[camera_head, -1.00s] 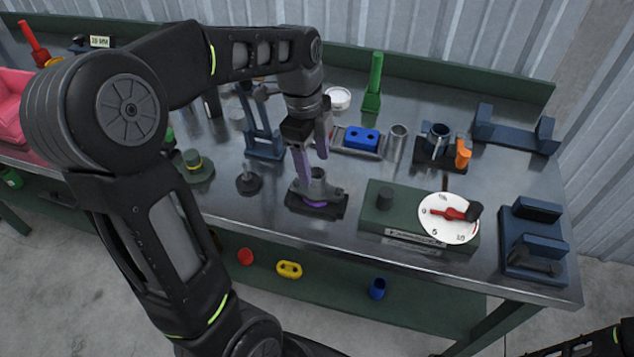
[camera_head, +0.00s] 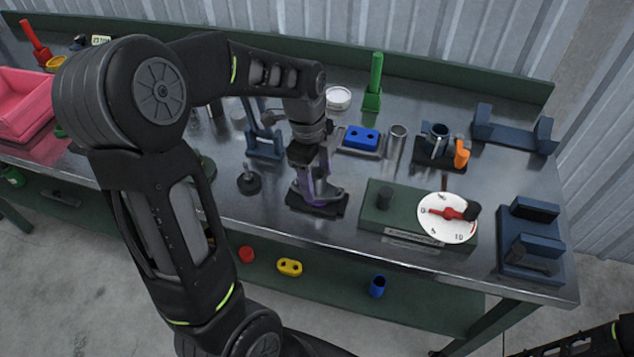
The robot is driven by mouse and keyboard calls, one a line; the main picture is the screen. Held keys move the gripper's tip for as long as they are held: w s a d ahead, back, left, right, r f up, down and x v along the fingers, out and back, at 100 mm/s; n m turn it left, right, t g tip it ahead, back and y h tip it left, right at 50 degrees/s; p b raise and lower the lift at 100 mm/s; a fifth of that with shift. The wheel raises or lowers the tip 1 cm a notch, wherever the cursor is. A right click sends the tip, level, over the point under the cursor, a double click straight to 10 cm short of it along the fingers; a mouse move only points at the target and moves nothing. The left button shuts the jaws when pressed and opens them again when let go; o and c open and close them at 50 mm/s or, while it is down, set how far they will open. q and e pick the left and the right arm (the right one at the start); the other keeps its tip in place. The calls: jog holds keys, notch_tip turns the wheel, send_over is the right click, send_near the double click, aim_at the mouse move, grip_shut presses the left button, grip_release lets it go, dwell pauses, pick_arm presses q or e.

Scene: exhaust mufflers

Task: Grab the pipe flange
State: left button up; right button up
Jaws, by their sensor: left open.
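The pipe flange (camera_head: 331,192), a grey metal piece, sits on a dark base (camera_head: 318,208) near the front edge of the bench. My left gripper (camera_head: 314,188) points down over it. Its purple-padded fingers are low at the flange and hide much of it. The jaws are open; I cannot tell whether the fingers touch the flange. Only a bit of my right arm shows in the bottom right corner; its gripper is out of the picture.
A green box with a white dial (camera_head: 447,218) stands right of the flange. A pink bin (camera_head: 25,105) is far left.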

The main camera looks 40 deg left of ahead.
pick_arm(q)
jog(key=shift+c, duration=0.4)
grip_shut()
dwell(0.4)
